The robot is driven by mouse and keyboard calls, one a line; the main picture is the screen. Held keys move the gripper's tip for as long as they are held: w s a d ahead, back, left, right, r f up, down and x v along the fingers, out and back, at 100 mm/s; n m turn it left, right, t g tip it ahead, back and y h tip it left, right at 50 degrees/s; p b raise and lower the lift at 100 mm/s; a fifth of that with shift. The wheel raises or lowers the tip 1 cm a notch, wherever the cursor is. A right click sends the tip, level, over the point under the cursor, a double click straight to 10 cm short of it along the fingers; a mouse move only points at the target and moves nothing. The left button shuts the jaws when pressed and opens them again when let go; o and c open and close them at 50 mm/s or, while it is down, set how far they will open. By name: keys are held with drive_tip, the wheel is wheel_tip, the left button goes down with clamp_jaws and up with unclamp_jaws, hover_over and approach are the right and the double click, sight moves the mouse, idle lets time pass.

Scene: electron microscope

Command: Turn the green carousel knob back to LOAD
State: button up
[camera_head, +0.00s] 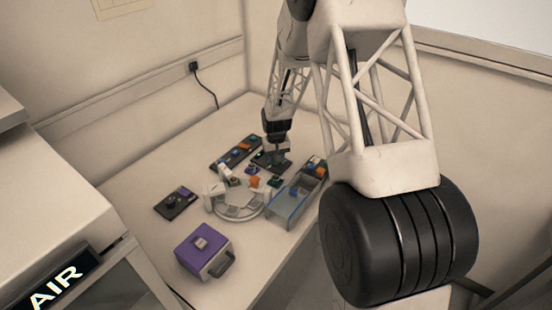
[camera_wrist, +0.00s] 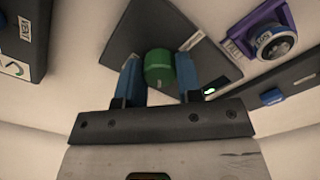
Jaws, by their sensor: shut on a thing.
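The green carousel knob (camera_wrist: 159,69) stands on a dark panel (camera_wrist: 121,43) in the wrist view. My gripper (camera_wrist: 158,78) is over that panel, with its two blue fingers on either side of the knob, shut on it. A small white label and a small lit green display (camera_wrist: 210,91) are on the panel; I cannot read the label. In the head view my gripper (camera_head: 276,148) is at the far part of the table, over the dark panel (camera_head: 262,165); the knob is too small to make out there.
A purple-mounted round knob (camera_wrist: 274,43) is to the right in the wrist view. In the head view, a round pale carousel (camera_head: 236,211), a clear-topped tray (camera_head: 287,207), a purple box (camera_head: 205,250) and a small dark panel (camera_head: 176,203) stand nearer. The table's left front is bare.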

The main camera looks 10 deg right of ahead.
drive_tip(key=n, duration=0.5)
drive_tip(key=shift+n, duration=0.3)
drive_tip(key=n, duration=0.5)
drive_tip(key=shift+n, duration=0.3)
drive_tip(key=o, duration=0.9)
drive_tip(key=shift+o, duration=0.2)
drive_tip(key=shift+r, duration=0.15)
drive_tip(key=shift+r, duration=3.8)
